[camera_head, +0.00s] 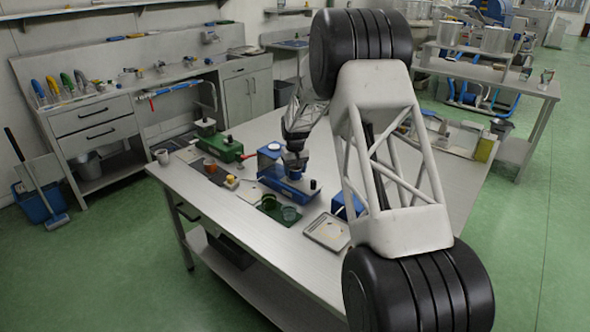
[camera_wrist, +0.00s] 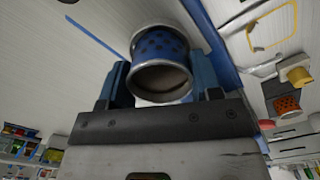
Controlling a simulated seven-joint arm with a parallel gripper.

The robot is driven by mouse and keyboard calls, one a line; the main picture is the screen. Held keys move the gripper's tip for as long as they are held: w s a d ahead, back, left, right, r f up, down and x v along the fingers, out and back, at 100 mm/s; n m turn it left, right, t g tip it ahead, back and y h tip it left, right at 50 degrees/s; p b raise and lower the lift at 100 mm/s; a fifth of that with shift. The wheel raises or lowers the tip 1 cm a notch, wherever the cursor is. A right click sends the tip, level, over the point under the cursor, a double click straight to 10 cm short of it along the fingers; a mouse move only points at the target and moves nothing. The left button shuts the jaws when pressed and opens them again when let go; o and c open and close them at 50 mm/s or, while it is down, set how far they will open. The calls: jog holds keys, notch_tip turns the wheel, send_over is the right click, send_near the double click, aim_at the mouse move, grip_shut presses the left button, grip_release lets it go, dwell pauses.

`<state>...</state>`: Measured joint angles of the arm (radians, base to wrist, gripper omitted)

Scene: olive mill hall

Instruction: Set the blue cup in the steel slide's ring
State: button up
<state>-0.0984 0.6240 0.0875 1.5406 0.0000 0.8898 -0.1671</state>
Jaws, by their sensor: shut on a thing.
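The blue cup (camera_wrist: 160,48) has dark spots and a bare metal rim. In the wrist view it sits between the two blue fingers of my gripper (camera_wrist: 160,88), which is shut on it. In the head view my gripper (camera_head: 296,150) is over a blue-based fixture (camera_head: 290,187) on the table, with the cup (camera_head: 295,172) low under it. In the wrist view a pale, round-edged surface lies behind the cup. I cannot tell whether this is the steel slide's ring, nor whether the cup touches it.
The table (camera_head: 240,215) also bears a green fixture (camera_head: 222,148), an orange cup (camera_head: 211,168), a yellow piece (camera_head: 231,182), a green glassy cup (camera_head: 290,214) and a shallow tray (camera_head: 328,232). My arm hides much of the table's right part. The front left tabletop is clear.

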jog(key=shift+f, duration=0.4)
dwell(0.5)
jog(key=o, duration=1.1)
jog(key=shift+r, duration=4)
